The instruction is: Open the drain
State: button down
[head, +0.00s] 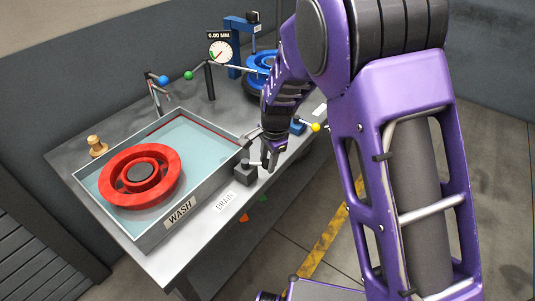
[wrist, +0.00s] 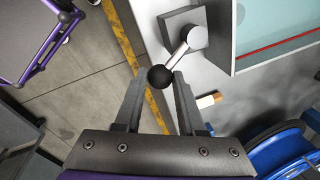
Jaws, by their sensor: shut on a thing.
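The drain lever has a grey block (head: 243,173) on the bench beside the wash tank, behind a label reading DRAIN (head: 225,201). In the wrist view a short metal lever (wrist: 178,52) runs from the block down-left to a black ball knob (wrist: 160,76). My gripper (head: 268,162) reaches down at the block's right side, and its fingers (wrist: 157,84) are shut on the black knob. In the head view the fingers hide most of the lever. The wash tank (head: 180,215) holds bluish water and a red wheel (head: 140,177).
A gauge (head: 220,50) reading 0.00 MM, a blue-ball lever (head: 163,80) and a green-ball lever (head: 188,76) stand behind the tank. A blue wheel (head: 258,64) is on the far bench. A yellow ball (head: 315,127) sticks out right of my gripper. Floor lies open beyond the bench edge.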

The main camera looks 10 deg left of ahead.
jog(key=shift+s+m, duration=0.2)
jog(key=shift+m, duration=0.3)
jog(key=c, duration=0.8)
grip_release()
jog(key=s+r, duration=0.1)
jog(key=r, duration=0.4)
jog(key=d+r+p, duration=0.1)
jog(key=r, duration=0.5)
jog(key=s+d+r+p, duration=0.1)
jog(key=r, duration=0.5)
jog(key=shift+s+d+r, duration=0.1)
jog(key=shift+s, duration=0.2)
